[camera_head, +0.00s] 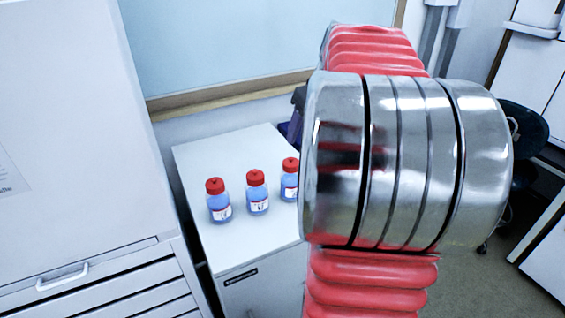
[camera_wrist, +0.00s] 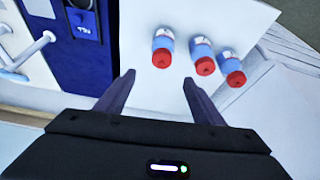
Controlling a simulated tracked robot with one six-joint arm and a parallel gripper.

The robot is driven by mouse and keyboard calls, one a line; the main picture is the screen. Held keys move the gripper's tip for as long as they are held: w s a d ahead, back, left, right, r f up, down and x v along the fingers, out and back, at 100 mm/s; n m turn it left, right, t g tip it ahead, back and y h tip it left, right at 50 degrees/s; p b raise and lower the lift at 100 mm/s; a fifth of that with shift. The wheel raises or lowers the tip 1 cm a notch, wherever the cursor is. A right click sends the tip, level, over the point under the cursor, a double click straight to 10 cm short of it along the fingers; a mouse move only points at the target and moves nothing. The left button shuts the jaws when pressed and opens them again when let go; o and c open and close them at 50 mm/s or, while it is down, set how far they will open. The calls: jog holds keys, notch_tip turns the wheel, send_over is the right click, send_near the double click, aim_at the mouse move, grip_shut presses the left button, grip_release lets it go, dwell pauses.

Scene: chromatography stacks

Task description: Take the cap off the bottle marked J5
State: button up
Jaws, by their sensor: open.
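Three small bottles with blue liquid and red caps stand upright on a white cabinet top. In the head view they are the left bottle (camera_head: 219,207), the middle bottle (camera_head: 257,199) and the right bottle (camera_head: 289,187), which my arm partly covers. Their labels are too small to read, so I cannot tell which is J5. In the wrist view the three capped bottles show at the left (camera_wrist: 162,47), middle (camera_wrist: 202,55) and right (camera_wrist: 232,70). My gripper (camera_wrist: 158,88) is open and empty, its fingers apart from the bottles.
The white cabinet top (camera_head: 205,150) has free room around the bottles. A tall white cabinet with drawers (camera_head: 90,285) stands at the left. A window (camera_head: 250,45) is behind. A blue device (camera_wrist: 85,45) shows in the wrist view. A dark chair (camera_head: 525,130) is at the right.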

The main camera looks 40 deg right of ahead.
jog(key=shift+f, duration=0.15)
send_near(292, 159)
jog(key=x, duration=0.4)
jog(key=shift+s+d+f, duration=0.1)
jog(key=shift+d+f, duration=0.15)
jog(key=shift+f, duration=0.1)
jog(key=shift+a+x, duration=0.2)
jog(key=shift+x, duration=2.4)
jog(key=shift+c, duration=0.6)
jog(key=c, duration=1)
jog(key=shift+r, duration=0.15)
notch_tip(292, 159, up, 10)
